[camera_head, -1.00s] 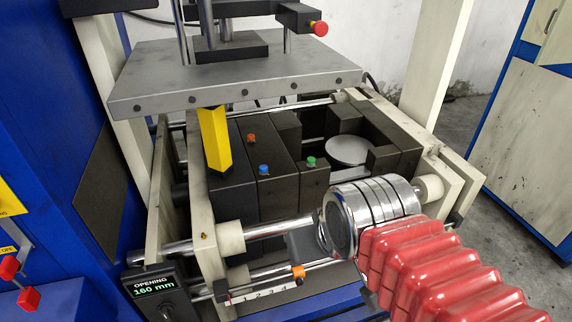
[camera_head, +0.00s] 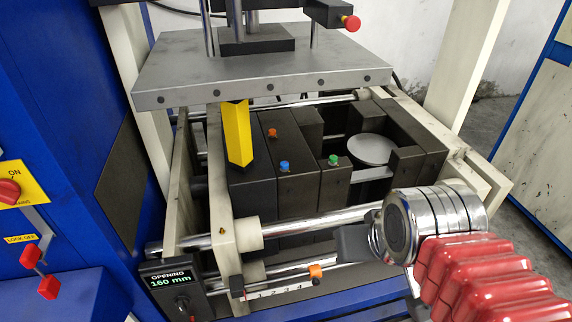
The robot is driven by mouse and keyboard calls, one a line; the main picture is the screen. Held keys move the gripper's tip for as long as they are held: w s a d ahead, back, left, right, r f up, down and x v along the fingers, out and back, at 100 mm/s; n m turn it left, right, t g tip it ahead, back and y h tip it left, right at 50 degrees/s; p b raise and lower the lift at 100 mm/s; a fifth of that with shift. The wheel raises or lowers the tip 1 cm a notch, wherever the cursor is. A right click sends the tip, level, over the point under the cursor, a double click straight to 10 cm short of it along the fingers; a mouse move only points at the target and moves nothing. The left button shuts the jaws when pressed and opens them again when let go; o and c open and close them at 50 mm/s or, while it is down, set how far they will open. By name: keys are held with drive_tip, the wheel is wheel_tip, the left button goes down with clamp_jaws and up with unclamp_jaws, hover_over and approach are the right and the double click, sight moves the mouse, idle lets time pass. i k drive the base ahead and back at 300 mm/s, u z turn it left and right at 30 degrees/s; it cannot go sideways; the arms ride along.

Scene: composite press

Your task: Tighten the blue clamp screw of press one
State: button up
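The blue clamp screw (camera_head: 285,166) sits on top of a dark block in the press (camera_head: 240,72). An orange screw (camera_head: 272,132) is behind and left of it, and a green screw (camera_head: 333,160) is to its right. My gripper (camera_head: 352,244) is at lower right, at the end of my silver wrist and red bellows arm. It appears in front of the press rods, apart from the blue screw. A dark finger part shows, but the wrist hides the rest, so its opening cannot be told.
Chrome rods (camera_head: 330,220) cross the front. A display (camera_head: 170,281) reads opening 160 mm. A mains switch panel (camera_head: 20,188) is at left. An orange knob (camera_head: 315,271) sits low in front.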

sight(284, 164)
drive_tip(key=z, duration=0.05)
drive_tip(key=k, duration=0.75)
drive_tip(key=u, duration=0.8)
drive_tip(key=i, duration=1)
drive_tip(key=u, duration=0.05)
